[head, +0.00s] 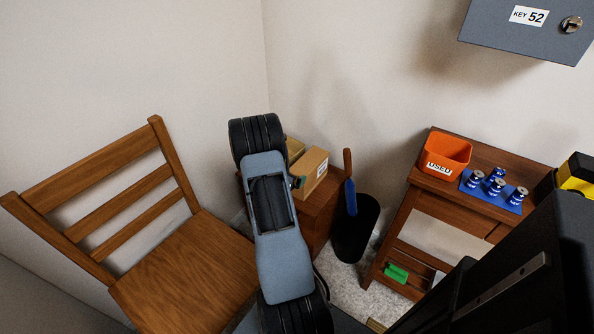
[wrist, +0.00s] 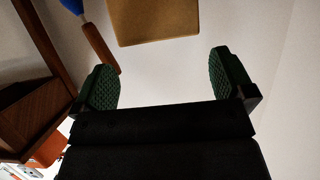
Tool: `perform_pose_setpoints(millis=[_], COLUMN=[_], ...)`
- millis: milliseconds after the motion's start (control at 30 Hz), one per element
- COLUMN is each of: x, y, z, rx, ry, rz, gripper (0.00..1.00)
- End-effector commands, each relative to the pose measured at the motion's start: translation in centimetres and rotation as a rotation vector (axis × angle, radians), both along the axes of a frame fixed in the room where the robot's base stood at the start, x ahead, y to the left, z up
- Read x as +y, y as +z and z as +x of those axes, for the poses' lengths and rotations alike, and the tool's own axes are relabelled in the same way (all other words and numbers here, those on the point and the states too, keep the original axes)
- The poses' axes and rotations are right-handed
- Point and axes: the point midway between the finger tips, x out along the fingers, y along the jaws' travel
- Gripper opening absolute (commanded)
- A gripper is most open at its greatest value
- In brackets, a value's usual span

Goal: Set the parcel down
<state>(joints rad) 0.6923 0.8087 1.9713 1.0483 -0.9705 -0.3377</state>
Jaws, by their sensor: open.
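A brown cardboard parcel (head: 312,168) with a white label shows in the head view, on a small wooden stand (head: 325,208) in the corner. My arm hides part of both. One finger of my gripper (head: 298,182) shows at the parcel's near left side. In the wrist view the two green ridged fingers of my gripper (wrist: 164,76) are wide apart with nothing between them. A plain cardboard face, likely the parcel (wrist: 155,20), lies beyond the fingertips, with a gap.
Another cardboard box (head: 294,148) is behind the parcel. A chair (head: 180,265) stands left. A black bin with a blue and wooden handle (head: 350,197) is right of the stand. A side table (head: 480,163) holds an orange USED bin (head: 445,152) and blue cans. A key cabinet (head: 500,32) hangs above.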

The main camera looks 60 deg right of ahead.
Motion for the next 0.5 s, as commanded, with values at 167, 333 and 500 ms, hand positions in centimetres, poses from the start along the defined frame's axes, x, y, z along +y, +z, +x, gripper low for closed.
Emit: perform_pose_setpoints(millis=[167,333,500], x=[2.8,4.3,4.9], y=[1.3,1.9,2.0], z=[0.1,0.1,0.0], rx=[0.0,0.0,0.0], ry=[0.002,0.001,0.001], rz=[0.0,0.0,0.0], gripper=[1.0,1.0,1.0])
